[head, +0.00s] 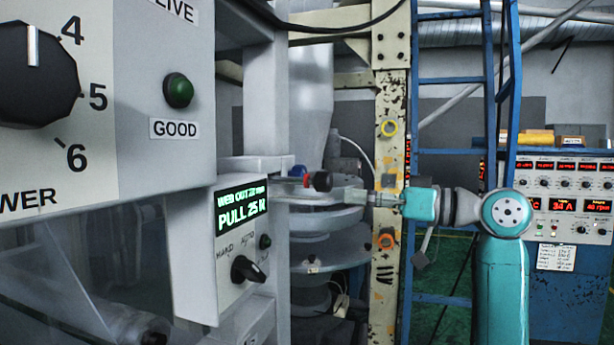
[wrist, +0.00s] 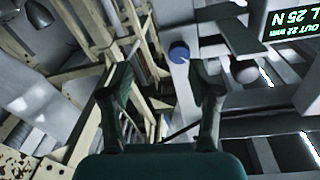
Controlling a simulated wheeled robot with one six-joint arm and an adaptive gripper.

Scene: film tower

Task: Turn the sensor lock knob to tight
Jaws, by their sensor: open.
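A small dark knob with a red part beside it (head: 320,181) sticks out at the end of a grey bracket in the head view, just left of my gripper. I cannot tell for sure that it is the sensor lock knob, and no tight mark is readable. My gripper (head: 368,198) points left towards it, apart from it as far as I can see. In the wrist view my gripper (wrist: 163,82) is open with nothing between its fingers. A round blue knob (wrist: 179,52) shows beyond the fingertips, nearer the right finger.
A grey control box with a lit "PULL 25 N" display (head: 241,208) and a black HAND/AUTO switch (head: 247,269) stands left of the bracket. A cream steel column (head: 392,100) rises behind my gripper. A blue ladder (head: 447,80) and a blue console (head: 570,280) stand to the right.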

